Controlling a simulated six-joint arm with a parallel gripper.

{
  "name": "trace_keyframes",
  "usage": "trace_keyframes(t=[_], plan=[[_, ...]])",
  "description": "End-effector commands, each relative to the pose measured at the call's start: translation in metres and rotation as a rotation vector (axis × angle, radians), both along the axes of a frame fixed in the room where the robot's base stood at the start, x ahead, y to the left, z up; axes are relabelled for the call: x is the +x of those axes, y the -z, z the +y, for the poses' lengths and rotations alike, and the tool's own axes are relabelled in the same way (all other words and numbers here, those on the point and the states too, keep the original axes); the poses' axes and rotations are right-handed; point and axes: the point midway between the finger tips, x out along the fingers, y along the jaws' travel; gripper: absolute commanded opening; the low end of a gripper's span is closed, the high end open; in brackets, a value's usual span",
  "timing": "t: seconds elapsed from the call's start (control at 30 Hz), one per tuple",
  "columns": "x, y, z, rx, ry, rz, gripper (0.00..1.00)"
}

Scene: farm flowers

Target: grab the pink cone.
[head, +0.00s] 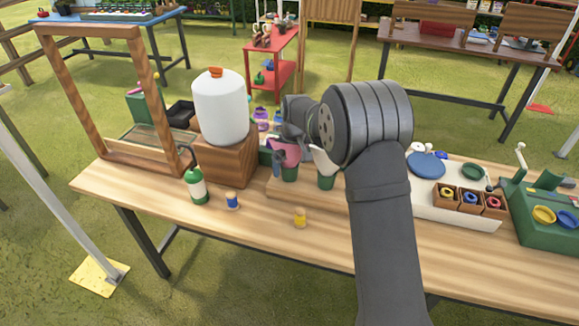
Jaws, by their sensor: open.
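The pink cone (291,154) stands upright in a dark green cup (290,173) on a low wooden block near the middle of the table. A white cone (323,160) stands to its right in a similar green cup (326,182). My gripper (281,161) is open and reaches down at the pink cone. One grey finger shows at the cone's left side and covers part of it. The other finger is hidden, and I cannot tell whether the fingers touch the cone.
A wooden box (224,160) with a white jug (220,108) stands to the left. A green bottle (196,187), a blue-and-yellow spool (232,201) and a yellow spool (300,218) stand in front. A white tray (440,212) with small boxes lies right. The table's front is mostly clear.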

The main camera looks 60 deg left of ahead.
Motion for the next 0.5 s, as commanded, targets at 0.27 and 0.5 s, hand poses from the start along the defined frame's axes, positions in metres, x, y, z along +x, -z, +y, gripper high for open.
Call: trace_keyframes(t=[0.27,0.5], plan=[[0.0000,0.0032,0.0007,0.001,0.000,-0.001,0.81],[0.0001,0.0030,0.0007,0.001,0.000,-0.001,0.54]])
